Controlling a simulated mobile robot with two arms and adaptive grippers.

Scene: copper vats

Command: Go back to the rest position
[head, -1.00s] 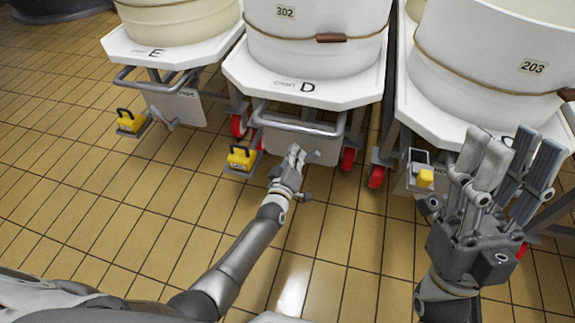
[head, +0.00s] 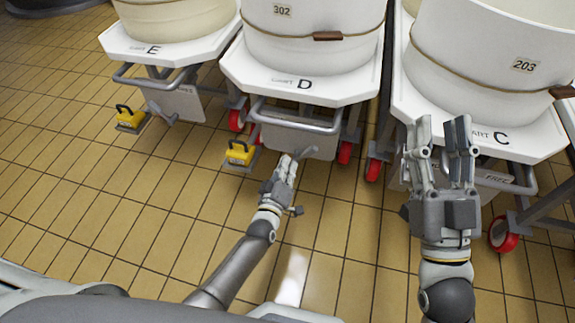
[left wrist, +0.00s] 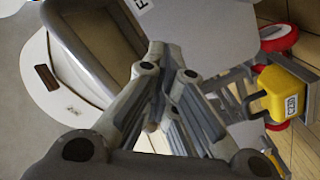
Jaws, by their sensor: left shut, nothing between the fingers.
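My left gripper (head: 298,156) is in front of cart D (head: 305,84), low near its grey front handle bar (head: 297,122). Its fingers are closed together with nothing between them. In the left wrist view the closed fingertips (left wrist: 160,52) meet close to the handle's plate; I cannot tell whether they touch anything. My right gripper (head: 442,135) is in front of cart C (head: 487,139), with its fingers pointing up and spread apart. No object shows between them. It hides part of cart C's front.
Cart E (head: 150,50) stands to the left, and each cart bears a large pale vat. Yellow pedal blocks sit by cart E (head: 130,117) and cart D (head: 240,152). Red wheels (head: 345,152) show under the carts. The tiled floor (head: 90,200) at the left is clear.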

